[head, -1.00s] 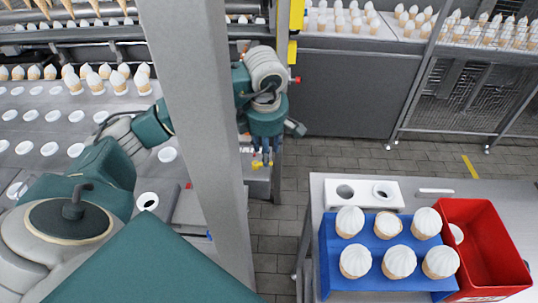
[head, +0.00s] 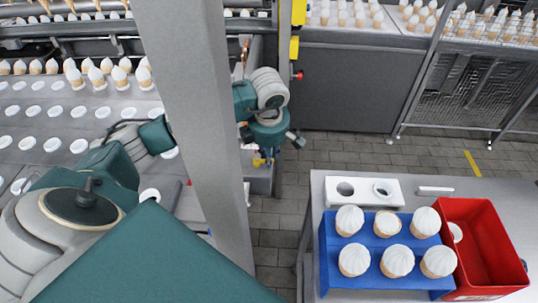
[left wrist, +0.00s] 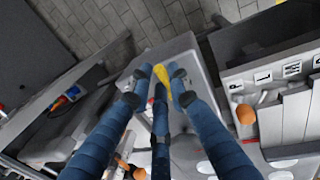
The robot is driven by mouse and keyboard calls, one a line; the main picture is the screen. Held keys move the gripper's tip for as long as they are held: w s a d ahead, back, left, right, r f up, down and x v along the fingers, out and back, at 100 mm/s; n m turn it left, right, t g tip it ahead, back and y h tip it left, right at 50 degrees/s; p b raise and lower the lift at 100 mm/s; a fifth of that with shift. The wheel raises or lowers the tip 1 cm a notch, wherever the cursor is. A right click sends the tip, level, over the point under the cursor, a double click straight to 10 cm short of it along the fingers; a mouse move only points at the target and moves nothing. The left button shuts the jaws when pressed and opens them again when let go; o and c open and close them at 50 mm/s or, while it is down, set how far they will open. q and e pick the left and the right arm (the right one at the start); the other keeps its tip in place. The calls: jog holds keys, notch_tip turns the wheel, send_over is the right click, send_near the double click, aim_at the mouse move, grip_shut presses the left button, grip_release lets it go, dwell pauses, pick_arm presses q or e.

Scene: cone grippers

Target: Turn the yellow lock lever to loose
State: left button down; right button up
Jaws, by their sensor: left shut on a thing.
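The yellow lock lever (head: 259,161) is on a grey machine part (head: 258,183) beyond the upright post. My left gripper (head: 264,155) comes down over it, with the fingers partly hidden by the wrist. In the left wrist view the lever (left wrist: 161,74) shows between the blue fingertips of my left gripper (left wrist: 162,80), which is shut on it. The fingers hide part of the lever and its pivot. I cannot read its loose or locked mark. My right gripper is not in view.
A thick grey post (head: 187,110) stands in front of my left arm. A conveyor with white-ringed holes (head: 53,116) and cones is at the left. At the right, a table (head: 330,185) bears a blue tray (head: 330,270) with cones and a red bin (head: 490,240).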

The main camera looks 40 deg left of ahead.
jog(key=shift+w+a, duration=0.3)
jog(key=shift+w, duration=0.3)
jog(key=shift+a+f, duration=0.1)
